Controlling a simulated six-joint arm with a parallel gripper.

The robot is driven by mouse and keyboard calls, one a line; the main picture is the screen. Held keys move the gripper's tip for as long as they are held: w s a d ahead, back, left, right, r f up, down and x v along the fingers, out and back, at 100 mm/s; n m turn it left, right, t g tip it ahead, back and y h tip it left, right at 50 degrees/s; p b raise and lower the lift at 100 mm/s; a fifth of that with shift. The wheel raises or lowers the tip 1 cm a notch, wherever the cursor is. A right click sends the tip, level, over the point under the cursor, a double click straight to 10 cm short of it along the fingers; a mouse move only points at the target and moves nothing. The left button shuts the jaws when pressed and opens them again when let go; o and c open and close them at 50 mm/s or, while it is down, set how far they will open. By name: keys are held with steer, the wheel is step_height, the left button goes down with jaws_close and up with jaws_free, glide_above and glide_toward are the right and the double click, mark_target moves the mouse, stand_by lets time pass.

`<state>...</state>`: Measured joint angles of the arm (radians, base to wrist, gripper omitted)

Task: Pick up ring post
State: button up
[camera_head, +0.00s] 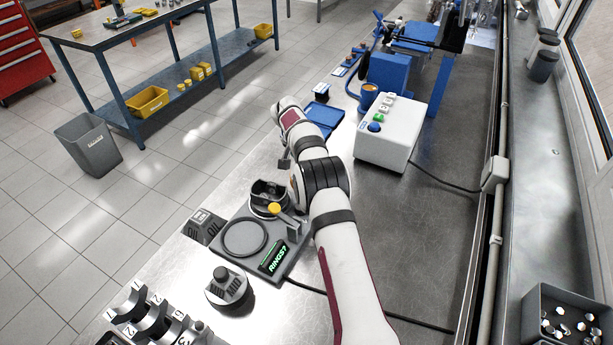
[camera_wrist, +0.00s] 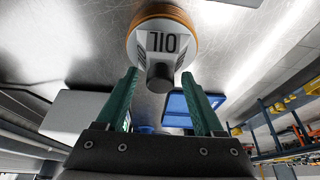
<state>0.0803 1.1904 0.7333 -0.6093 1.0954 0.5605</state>
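In the wrist view a ring post (camera_wrist: 162,42) has an orange rim, a pale face marked OIL and a dark round knob. My gripper (camera_wrist: 159,74) is open, with its green fingers on either side of that knob and visible gaps between. I cannot tell how far the post stands beyond the fingertips. In the head view a dark block marked OIL (camera_head: 203,226) stands left of the ring station, and a round knobbed post (camera_head: 229,288) stands in front. I cannot tell whether the OIL block is the post in the wrist view. My arm hides much of the gripper there.
The ring station (camera_head: 288,258) carries a dark ring and a holder (camera_head: 268,193) with a yellow-topped part. A white control box (camera_head: 391,132) and a blue tray (camera_head: 324,117) lie beyond. A crankshaft (camera_head: 150,318) is at the front left. Bench right of my arm is mostly clear.

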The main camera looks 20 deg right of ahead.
jaws_close()
steer(key=shift+f, duration=0.1)
stand_by(1.1)
